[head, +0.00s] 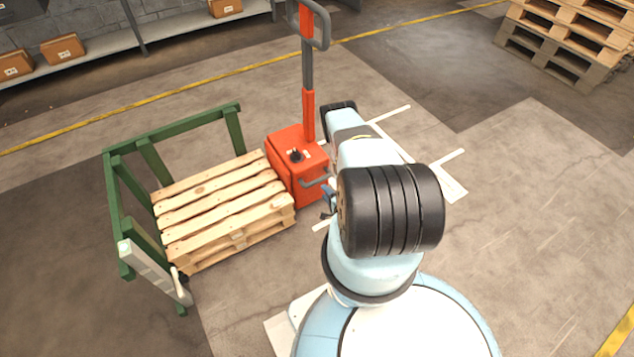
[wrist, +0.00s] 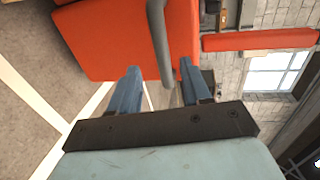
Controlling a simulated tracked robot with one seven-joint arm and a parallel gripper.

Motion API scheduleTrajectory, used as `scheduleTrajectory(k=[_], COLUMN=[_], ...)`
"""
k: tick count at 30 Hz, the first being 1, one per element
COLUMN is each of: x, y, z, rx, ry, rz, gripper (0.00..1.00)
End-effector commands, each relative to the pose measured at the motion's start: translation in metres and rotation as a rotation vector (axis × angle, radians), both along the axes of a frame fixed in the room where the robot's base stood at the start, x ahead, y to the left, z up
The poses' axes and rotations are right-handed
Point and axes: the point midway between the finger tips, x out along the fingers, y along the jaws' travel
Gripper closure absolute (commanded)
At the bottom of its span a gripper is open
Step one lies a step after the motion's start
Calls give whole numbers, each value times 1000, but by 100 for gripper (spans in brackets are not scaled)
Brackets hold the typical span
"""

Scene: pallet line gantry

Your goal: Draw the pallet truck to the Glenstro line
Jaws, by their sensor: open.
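The orange pallet truck (head: 297,160) stands left of centre in the head view, its tall tiller (head: 308,75) upright. A wooden pallet (head: 215,205) sits at its left end. A grey bar handle (head: 315,182) is on the truck's side facing my arm. In the wrist view, my gripper (wrist: 159,66) has its two blue fingers apart, with the bar handle (wrist: 160,45) showing between them; contact cannot be told. In the head view my gripper (head: 329,200) is close to the handle, partly hidden by my arm. White floor lines (head: 455,190) lie right of the truck; no Glenstro name is legible.
A green rail frame (head: 175,130) borders the pallet's back and left, with a pale post and lever (head: 155,270) at its front. Stacked pallets (head: 560,45) stand at upper right. A shelf with cartons (head: 63,48) runs along the wall. Floor on the right is clear.

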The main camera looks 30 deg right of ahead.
Motion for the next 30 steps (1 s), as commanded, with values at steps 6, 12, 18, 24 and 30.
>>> scheduleTrajectory(k=[6,12,18,24,30], x=[40,71,90,96,96], y=[3,5,5,5,5], z=[-7,-14,-19,-20,-20], rx=[-2,-2,-1,-1,-1], ry=[-3,-2,1,1,1], rz=[6,5,3,2,2], gripper=[52,52,52,52,52])
